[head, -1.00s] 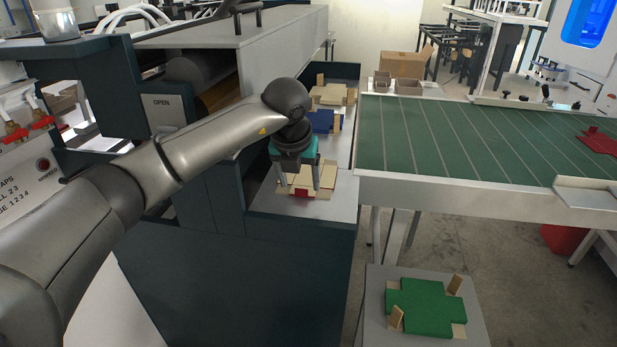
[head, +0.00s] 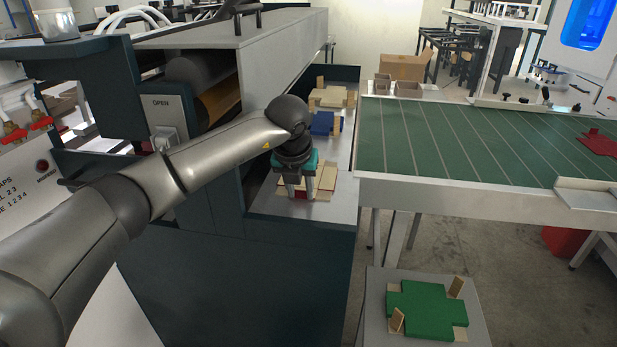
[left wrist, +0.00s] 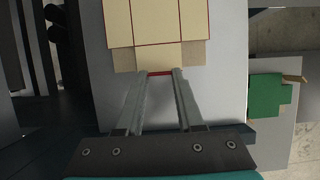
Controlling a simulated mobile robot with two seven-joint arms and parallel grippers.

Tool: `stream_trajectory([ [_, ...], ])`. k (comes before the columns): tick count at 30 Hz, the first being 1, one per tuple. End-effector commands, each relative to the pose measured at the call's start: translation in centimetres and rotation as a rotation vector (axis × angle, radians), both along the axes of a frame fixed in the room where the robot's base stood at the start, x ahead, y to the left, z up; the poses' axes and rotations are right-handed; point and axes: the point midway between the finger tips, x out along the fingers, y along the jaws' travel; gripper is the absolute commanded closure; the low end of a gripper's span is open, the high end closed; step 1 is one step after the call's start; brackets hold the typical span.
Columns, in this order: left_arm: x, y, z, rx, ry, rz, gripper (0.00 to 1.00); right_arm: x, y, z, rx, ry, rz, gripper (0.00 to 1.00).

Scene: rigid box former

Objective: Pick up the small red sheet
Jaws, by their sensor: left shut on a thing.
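The small red sheet (head: 298,194) lies in a stack with tan board pieces on the light shelf of the machine, in the middle of the head view. Only thin red edges and lines of it show, as the tan board covers most of it. In the left wrist view a red edge (left wrist: 160,73) shows between the fingertips. My left gripper (head: 300,195) points down at the near edge of the stack, its fingers drawn in and shut on the red sheet's edge. My right gripper is out of view.
Behind the stack lie a blue sheet (head: 322,123) and a tan one (head: 330,96), with small boards at their corners. A green cross-shaped sheet (head: 427,308) lies on a low stand at front right. A larger red sheet (head: 598,142) lies on the green-topped table (head: 440,150).

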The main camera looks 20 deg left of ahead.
Motion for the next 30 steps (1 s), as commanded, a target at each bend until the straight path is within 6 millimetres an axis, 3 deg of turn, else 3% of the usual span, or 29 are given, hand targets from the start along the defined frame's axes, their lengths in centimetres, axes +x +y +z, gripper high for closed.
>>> stream_trajectory([
  [4,0.0,0.0,0.0,0.0,-0.001,0.0,1.0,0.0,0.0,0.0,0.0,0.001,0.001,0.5],
  [16,0.0,0.0,0.5,0.0,-0.002,0.001,1.0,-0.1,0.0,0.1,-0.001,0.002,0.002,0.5],
  [30,0.1,0.0,8.8,0.0,-0.003,0.0,1.0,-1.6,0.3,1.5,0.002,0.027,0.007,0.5],
])
